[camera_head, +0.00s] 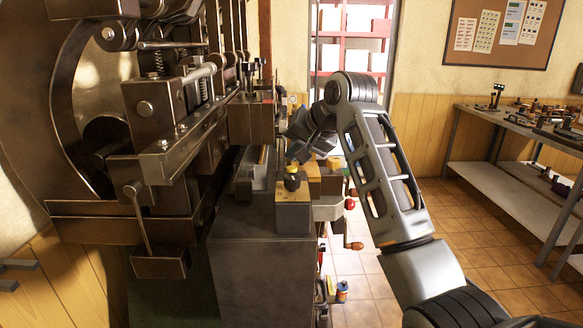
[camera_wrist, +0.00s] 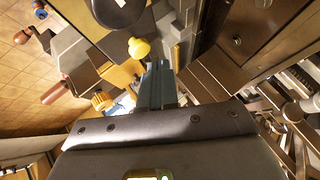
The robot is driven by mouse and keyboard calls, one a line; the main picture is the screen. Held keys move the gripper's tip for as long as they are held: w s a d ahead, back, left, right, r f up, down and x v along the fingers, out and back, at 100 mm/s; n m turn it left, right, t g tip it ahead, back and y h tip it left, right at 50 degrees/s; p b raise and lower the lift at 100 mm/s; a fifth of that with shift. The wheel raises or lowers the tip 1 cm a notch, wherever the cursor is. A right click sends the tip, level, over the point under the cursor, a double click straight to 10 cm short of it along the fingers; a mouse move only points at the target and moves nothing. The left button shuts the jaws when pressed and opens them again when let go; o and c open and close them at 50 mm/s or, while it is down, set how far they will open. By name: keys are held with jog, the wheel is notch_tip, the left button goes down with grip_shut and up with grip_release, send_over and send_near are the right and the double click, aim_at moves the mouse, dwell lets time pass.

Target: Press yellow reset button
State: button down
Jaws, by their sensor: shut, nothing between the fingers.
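My gripper (camera_head: 298,155) hangs over the bench, behind and close above that block in the head view. In the wrist view its narrow fingers (camera_wrist: 156,72) are together and empty. They appear apart from the yellow cap, though the exact gap cannot be told.
The big dark press (camera_head: 160,130) fills the left. A second yellow knob (camera_head: 333,162) sits behind the block; a red ball knob (camera_head: 350,204) and a wooden handle (camera_head: 354,245) stick out at the bench's right. A side table (camera_head: 490,180) stands at the far right, with open floor between.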

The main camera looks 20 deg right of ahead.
aim_at(295, 169)
jog(key=shift+f, duration=0.15)
jog(key=shift+f, duration=0.25)
jog(key=shift+f, duration=0.55)
dwell(0.7)
jog(key=shift+r, duration=0.15)
jog(key=shift+r+p, duration=0.4)
jog(key=shift+r, duration=0.4)
jog(key=shift+r, duration=2.55)
